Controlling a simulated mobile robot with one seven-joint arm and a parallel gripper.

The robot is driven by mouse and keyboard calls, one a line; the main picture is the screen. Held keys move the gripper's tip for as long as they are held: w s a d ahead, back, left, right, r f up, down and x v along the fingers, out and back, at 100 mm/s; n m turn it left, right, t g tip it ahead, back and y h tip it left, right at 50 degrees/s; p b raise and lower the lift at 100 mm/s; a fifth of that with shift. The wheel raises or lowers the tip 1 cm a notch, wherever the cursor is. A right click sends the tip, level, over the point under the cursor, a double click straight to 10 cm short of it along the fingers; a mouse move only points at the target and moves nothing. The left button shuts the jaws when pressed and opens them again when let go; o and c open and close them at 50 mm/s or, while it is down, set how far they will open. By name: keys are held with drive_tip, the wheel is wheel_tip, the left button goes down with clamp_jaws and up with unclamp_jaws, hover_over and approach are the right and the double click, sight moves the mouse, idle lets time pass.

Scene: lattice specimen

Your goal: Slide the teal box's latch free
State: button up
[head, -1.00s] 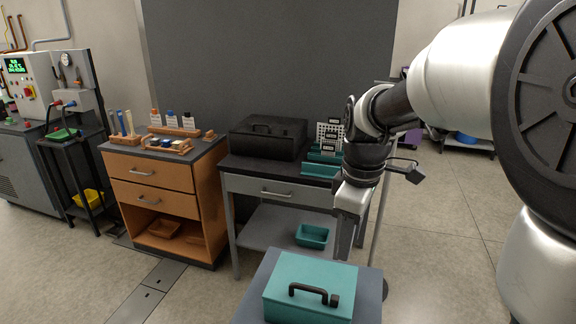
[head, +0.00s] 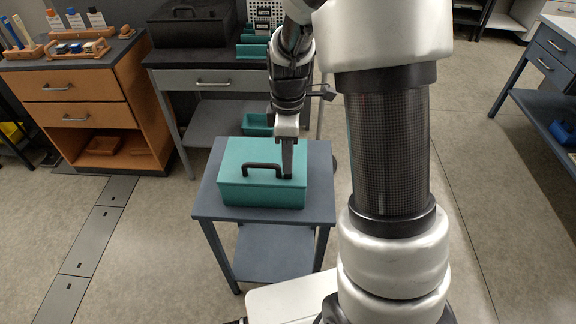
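The teal box (head: 238,190) sits closed on a small blue-grey table (head: 318,205) in the head view. A dark bar handle (head: 262,166) stands on its lid. My gripper (head: 287,174) points down at the right end of the handle, over the right part of the lid. Its fingers cover the spot at the handle's right end, so the latch is hidden or too small to make out. The fingers look close together, but I cannot tell whether they are shut on anything or touching the box.
A dark case (head: 192,24) stands on the grey bench behind. A small teal bin (head: 257,124) is on that bench's lower shelf. An orange drawer cabinet (head: 85,105) is at the left. The floor left of the small table is clear.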

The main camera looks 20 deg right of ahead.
drive_tip(key=shift+f, duration=1.95)
clamp_jaws()
